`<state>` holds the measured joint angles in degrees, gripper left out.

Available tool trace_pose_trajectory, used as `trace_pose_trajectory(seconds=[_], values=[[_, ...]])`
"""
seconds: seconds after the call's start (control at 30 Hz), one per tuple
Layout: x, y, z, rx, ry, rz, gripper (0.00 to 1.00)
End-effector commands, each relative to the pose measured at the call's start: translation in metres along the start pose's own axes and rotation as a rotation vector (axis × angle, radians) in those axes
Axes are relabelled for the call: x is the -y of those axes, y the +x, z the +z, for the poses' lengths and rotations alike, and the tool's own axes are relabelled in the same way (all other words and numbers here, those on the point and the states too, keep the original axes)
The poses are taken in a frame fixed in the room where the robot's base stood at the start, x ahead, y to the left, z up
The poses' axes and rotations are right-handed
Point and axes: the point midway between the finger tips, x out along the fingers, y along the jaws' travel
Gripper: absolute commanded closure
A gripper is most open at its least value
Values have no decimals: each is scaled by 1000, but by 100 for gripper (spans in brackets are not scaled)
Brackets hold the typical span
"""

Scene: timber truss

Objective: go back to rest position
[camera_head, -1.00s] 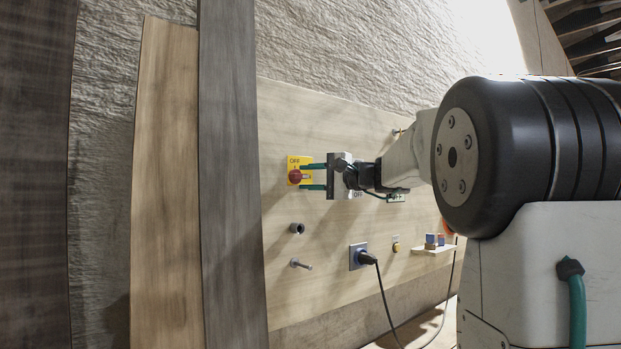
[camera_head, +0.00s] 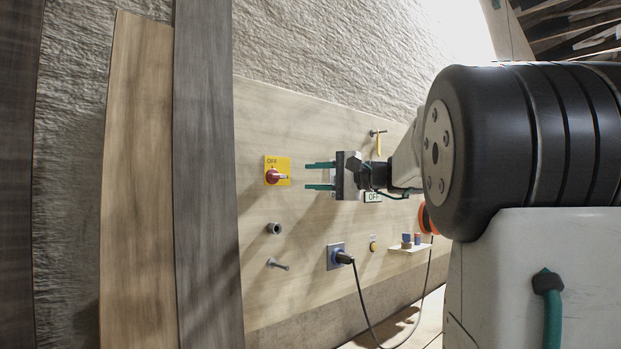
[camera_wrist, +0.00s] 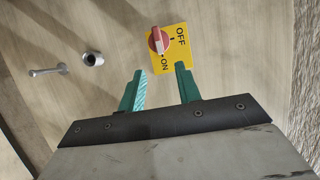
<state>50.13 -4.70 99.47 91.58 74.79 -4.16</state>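My gripper (camera_head: 320,176) is in front of the wooden panel, with its two green fingers apart and nothing between them. It also shows in the wrist view (camera_wrist: 160,92). A yellow switch plate with a red rotary knob (camera_head: 277,175) is on the panel, left of the fingertips and apart from them. In the wrist view the knob (camera_wrist: 157,41) lies just beyond the fingers, and its handle points toward the ON mark. My arm reaches in from the right of the head view.
The panel (camera_head: 300,270) also carries a peg (camera_head: 277,265), a round socket (camera_head: 274,229), a blue outlet with a black plug (camera_head: 342,257), a yellow button (camera_head: 374,246) and a small shelf (camera_head: 410,249) with blocks. A cable hangs from the plug. Timber posts (camera_head: 205,180) stand at left.

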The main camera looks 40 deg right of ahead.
Motion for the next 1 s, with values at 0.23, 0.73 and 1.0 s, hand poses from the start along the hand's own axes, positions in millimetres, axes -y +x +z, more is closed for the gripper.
trace_pose_trajectory(seconds=[0.23,0.73,1.0], values=[[0,0,0,0,0,0,66],[-135,-9,52,72,-2,447,66],[-273,-55,203,368,-238,1005,66]])
